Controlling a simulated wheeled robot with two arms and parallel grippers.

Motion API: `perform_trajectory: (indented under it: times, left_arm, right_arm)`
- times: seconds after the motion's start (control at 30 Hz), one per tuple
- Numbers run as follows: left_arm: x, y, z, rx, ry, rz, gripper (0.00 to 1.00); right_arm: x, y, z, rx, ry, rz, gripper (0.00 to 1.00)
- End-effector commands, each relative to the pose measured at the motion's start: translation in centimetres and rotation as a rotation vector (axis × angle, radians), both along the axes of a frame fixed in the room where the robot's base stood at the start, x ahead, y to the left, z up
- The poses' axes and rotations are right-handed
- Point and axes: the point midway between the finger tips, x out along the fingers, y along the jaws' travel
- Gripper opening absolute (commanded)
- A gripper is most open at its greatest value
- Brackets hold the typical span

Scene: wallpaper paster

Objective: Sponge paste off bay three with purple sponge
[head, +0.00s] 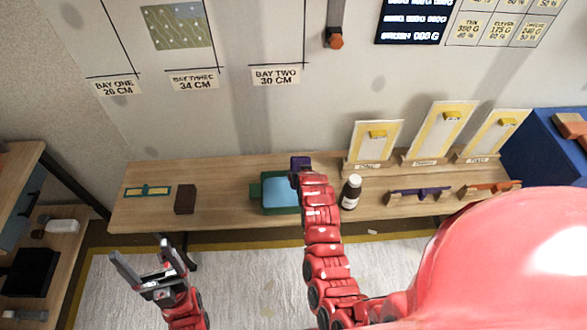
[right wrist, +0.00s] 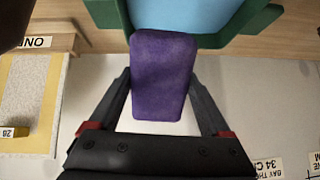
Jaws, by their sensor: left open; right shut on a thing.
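The purple sponge (right wrist: 162,78) is held between the fingers of my right gripper (right wrist: 168,105) in the right wrist view. In the head view the sponge (head: 300,162) shows as a small dark purple block at the end of my right arm, by the green tray (head: 256,190) with a light blue inside. Bay three is marked by its label (head: 193,80) on the wall. A green patterned wallpaper piece (head: 177,26) hangs above that label. Paste on it is too small to tell. My left gripper (head: 140,268) is open and empty, in front of the bench's left end.
Sample boards (head: 375,146) stand at the right. A blue box (head: 540,150) is at far right.

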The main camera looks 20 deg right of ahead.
Motion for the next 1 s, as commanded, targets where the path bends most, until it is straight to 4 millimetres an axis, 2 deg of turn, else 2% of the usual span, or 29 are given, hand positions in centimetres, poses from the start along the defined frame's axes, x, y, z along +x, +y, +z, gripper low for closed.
perform_trajectory:
  times: [0.03,0.17,0.3,0.4,0.53,0.77,1.0]
  left_arm:
    - [0.0,0.0,-0.5,0.000,0.000,0.000,0.85]
    - [0.0,0.0,-1.0,0.000,0.000,0.000,0.85]
    - [0.0,0.0,-1.4,0.000,0.000,0.000,0.85]
    - [0.0,0.0,-1.5,0.000,0.000,0.000,0.85]
    - [0.0,0.0,-1.7,0.000,0.000,0.000,0.85]
    - [0.0,0.0,-2.4,0.000,0.000,0.000,0.85]
    - [0.0,0.0,-4.0,0.000,0.000,0.000,0.85]
  right_arm:
    - [1.2,0.3,0.1,0.029,0.063,0.014,0.24]
    - [1.9,1.7,0.2,0.083,0.250,0.076,0.24]
    - [1.7,2.8,1.0,0.110,0.386,0.141,0.24]
    - [1.5,3.2,1.7,0.117,0.435,0.172,0.24]
    - [1.3,3.5,1.7,0.119,0.460,0.187,0.24]
    - [1.2,3.4,0.0,0.120,0.463,0.187,0.24]
    - [1.3,3.4,-2.9,0.119,0.458,0.184,0.24]
